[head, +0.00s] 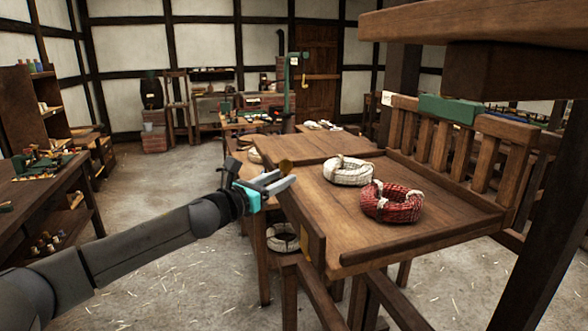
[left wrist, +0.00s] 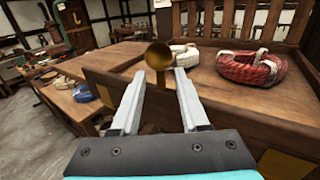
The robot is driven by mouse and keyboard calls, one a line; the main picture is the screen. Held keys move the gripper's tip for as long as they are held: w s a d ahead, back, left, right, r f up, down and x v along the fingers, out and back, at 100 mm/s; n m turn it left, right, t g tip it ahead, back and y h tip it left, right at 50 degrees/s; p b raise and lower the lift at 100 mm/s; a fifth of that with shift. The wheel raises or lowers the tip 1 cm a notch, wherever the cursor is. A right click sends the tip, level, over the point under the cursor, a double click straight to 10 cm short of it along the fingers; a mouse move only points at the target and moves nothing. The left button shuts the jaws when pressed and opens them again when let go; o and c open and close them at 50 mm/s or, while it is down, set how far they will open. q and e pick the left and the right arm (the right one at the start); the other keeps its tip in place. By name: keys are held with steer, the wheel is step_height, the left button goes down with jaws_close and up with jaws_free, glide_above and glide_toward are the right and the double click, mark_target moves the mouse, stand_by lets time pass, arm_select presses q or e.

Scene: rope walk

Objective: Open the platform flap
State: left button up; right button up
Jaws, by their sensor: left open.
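The wooden platform (head: 430,219) stands on the right. Its raised panel (head: 315,149) lies at its far left end; I cannot tell for certain which board is the flap. A round brass knob (head: 286,165) stands at the platform's left edge. My left gripper (head: 287,179) is open beside that edge, close to the knob. In the left wrist view, the knob (left wrist: 158,55) appears between the spread fingertips (left wrist: 159,76); whether it is within their reach is unclear. My right gripper is not in view.
A white rope coil (head: 349,171) and a red rope coil (head: 391,203) lie on the platform. A slatted railing (head: 452,145) bounds its far side, and a heavy beam (head: 515,70) hangs above at right. Open floor (head: 180,270) lies to the left.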

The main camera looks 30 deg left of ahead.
mark_target(287, 174)
arm_select(q)
steer(key=shift+w+d+p, duration=0.2)
steer(key=shift+w+p, duration=0.2)
steer(key=shift+w, duration=1)
steer(key=shift+w+d+p, duration=0.2)
steer(key=shift+w+p, duration=0.15)
steer(key=shift+w, duration=1)
jaws_close()
